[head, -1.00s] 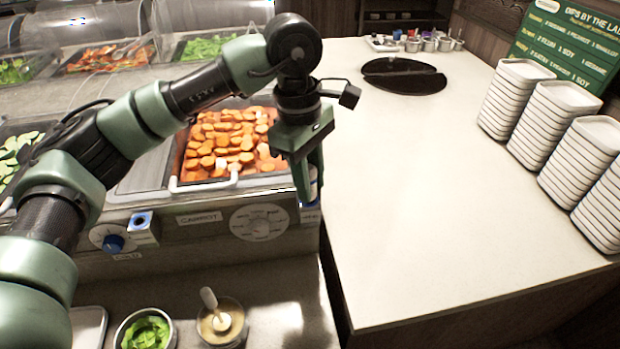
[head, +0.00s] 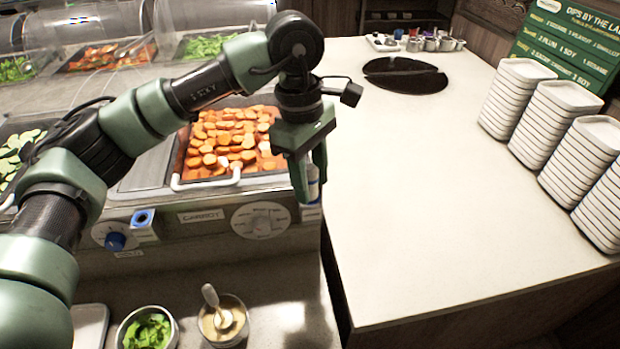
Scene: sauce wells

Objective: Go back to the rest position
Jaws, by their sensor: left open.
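My left arm comes in from the left, and its green gripper (head: 312,180) hangs pointing down in front of the carrot tray, near the left edge of the white counter. The gripper is open, and nothing shows held in it. A white and blue object shows behind its fingers, partly hidden. My right gripper is not in view.
A carrot tray (head: 232,141) sits in the food station behind my arm. Below are a bowl of greens (head: 148,331) and a sauce pot with a ladle (head: 223,322). Stacks of white dishes (head: 545,122) line the right side of the counter (head: 420,200). The counter's middle is clear.

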